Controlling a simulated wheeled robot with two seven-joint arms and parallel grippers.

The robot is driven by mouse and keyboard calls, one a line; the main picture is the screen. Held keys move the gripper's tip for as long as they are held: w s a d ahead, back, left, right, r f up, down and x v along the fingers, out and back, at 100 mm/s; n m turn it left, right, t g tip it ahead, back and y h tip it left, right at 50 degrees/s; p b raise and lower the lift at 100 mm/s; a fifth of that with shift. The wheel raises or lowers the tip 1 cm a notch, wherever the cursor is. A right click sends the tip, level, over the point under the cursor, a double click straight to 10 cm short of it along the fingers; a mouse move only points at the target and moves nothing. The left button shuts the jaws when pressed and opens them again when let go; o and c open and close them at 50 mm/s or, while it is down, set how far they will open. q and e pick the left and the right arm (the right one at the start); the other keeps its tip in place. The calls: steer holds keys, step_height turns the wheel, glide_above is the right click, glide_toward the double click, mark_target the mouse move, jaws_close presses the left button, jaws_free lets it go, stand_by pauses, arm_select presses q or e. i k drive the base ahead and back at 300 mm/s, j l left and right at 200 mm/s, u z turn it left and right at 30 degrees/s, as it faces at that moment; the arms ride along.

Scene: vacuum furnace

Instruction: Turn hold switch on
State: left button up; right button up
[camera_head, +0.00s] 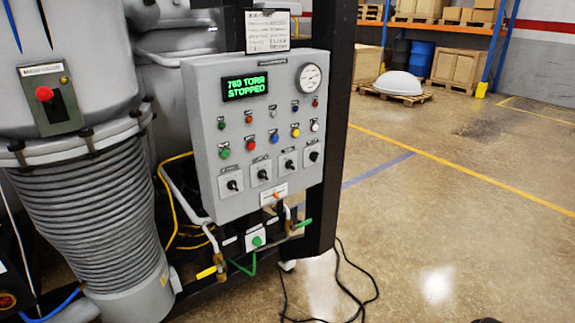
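A grey control panel (208,148) stands left of centre. Its green display (245,86) reads "760 TORR STOPPED", or close to it. Along its lower part is a row of several black rotary switches on white plates, from the far left switch (232,185) through the inner left (262,174) and inner right (289,163) to the far right (313,155). Their labels are too small to read, so I cannot tell which is the hold switch. Their handles look tilted. Neither gripper can be made out, and nothing touches the panel.
Coloured buttons and lamps and a round gauge (311,77) sit above the switches. Valves with yellow (206,272) and green (303,224) handles are below. A ribbed furnace column (95,215) stands left. Black cables (350,290) lie on the floor; the right floor is open.

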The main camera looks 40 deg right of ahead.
mark_target(289, 164)
steer(key=l, duration=2)
steer(key=i+u, duration=0.05)
